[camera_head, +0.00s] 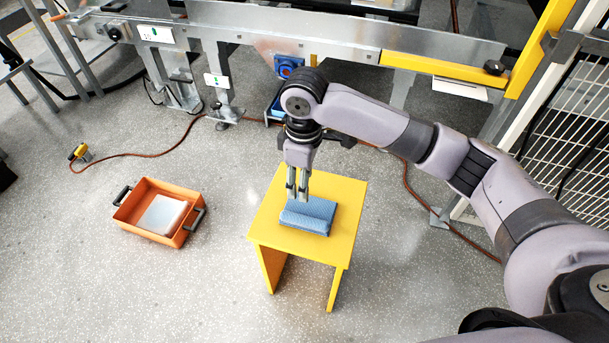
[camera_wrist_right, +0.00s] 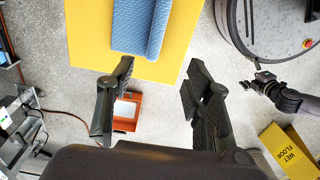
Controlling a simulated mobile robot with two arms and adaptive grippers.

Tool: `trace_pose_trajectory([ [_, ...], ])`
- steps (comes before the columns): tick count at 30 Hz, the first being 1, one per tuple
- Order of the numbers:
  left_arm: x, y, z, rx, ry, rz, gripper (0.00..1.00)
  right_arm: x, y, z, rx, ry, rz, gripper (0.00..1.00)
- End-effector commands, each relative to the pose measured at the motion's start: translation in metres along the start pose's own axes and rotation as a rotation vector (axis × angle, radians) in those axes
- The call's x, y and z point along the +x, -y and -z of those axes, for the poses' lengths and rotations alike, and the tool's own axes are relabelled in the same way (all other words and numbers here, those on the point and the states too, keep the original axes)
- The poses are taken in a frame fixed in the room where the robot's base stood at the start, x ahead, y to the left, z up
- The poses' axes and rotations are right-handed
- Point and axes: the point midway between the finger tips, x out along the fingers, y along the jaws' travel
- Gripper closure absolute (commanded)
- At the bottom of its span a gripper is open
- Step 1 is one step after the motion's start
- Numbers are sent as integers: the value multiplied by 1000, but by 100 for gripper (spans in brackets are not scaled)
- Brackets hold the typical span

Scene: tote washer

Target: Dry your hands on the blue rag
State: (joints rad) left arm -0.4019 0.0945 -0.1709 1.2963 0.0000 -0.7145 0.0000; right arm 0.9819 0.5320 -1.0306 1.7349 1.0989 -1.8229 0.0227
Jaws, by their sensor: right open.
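The blue rag (camera_head: 308,215) lies folded, with a rolled edge, on top of a small yellow table (camera_head: 265,232). In the right wrist view the rag (camera_wrist_right: 130,25) is at the top, beyond the fingertips. My right gripper (camera_head: 297,196) points down at the rag's far left edge in the head view. It is open and empty, with its two fingers (camera_wrist_right: 160,78) wide apart in the wrist view. I cannot tell whether the fingertips touch the rag. My left gripper (camera_wrist_right: 262,84) shows small at the right of the wrist view, away from the rag; its jaws are unclear.
An orange tote (camera_head: 142,196) with a pale item inside stands on the floor left of the table. A conveyor frame (camera_head: 265,30) runs along the back. A brown hose (camera_head: 150,155) crosses the floor. A yellow wet-floor sign (camera_wrist_right: 288,150) shows in the wrist view.

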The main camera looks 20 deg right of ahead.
Motion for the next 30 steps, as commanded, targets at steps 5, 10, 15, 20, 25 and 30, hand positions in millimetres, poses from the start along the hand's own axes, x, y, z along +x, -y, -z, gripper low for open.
trace_pose_trajectory([
  [5, -2, 0, 5, -1, -5, 0, 4, 4, -5, -3, 2, 18, -2, 53],
  [10, -12, 1, 19, -3, -15, 2, 4, 31, -5, -4, 3, 17, -1, 53],
  [15, -29, 2, 38, -6, -31, 3, 4, 66, -5, -4, 2, 16, -2, 53],
  [20, -48, 4, 52, -8, -42, 5, 4, 98, -5, -4, 2, 16, -3, 53],
  [25, -70, 5, 67, -11, -56, 7, 4, 131, -5, -5, 2, 16, -3, 53],
  [30, -90, 6, 76, -13, -66, 8, 4, 154, -5, -4, 1, 14, -3, 53],
])
